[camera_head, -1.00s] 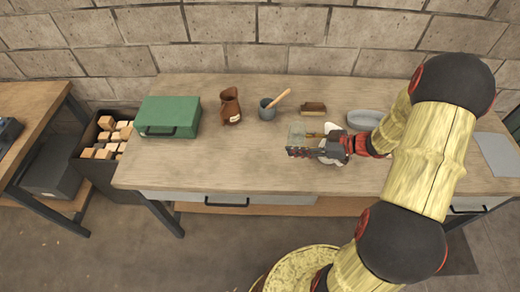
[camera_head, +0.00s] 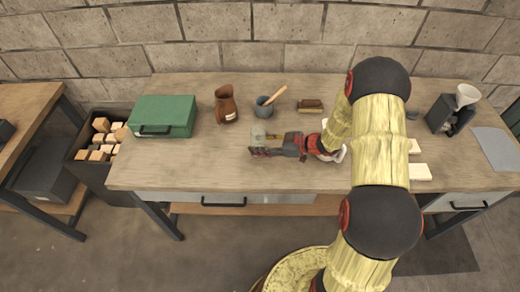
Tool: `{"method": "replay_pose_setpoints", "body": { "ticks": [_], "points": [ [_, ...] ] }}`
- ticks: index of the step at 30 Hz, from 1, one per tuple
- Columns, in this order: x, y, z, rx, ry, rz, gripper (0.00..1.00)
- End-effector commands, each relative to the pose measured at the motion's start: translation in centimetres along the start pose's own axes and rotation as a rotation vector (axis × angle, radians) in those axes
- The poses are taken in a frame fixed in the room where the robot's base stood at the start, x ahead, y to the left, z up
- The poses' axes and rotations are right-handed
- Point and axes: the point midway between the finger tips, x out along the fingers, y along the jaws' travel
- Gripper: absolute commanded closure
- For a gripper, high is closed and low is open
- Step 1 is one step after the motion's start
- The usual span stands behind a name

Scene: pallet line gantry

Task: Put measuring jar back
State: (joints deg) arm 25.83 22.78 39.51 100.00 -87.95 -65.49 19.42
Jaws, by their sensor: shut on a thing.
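The measuring jar (camera_head: 258,134) is a small clear vessel over the middle of the workbench (camera_head: 190,170). My gripper (camera_head: 262,149) reaches in from the right and is shut on the jar, which looks upright. The gripper covers its lower part, so I cannot tell whether its base touches the bench.
Behind stand a green case (camera_head: 162,116), a brown jug (camera_head: 226,104), a grey pot with wooden handle (camera_head: 264,107) and a small brown brush (camera_head: 311,105). Right are pale blocks (camera_head: 419,171), a black stand with white funnel (camera_head: 448,112) and a grey mat (camera_head: 497,148). Front-left bench is clear.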

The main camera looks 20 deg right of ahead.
Motion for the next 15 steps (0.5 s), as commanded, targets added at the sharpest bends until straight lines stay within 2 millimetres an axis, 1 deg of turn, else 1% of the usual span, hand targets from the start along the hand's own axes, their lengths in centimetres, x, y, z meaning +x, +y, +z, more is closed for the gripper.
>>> {"method": "replay_pose_setpoints", "body": {
  "ticks": [1, 3, 5, 15],
  "points": [
    [0.3, 0.0, 1.1, 0.004, -0.001, 0.000, 0.90],
    [0.7, 0.0, 2.1, 0.004, 0.000, 0.001, 0.90],
    [0.9, 0.0, 2.6, 0.003, 0.000, 0.001, 0.90],
    [1.0, 0.0, 2.8, 0.002, 0.000, 0.001, 0.90]
  ]
}}
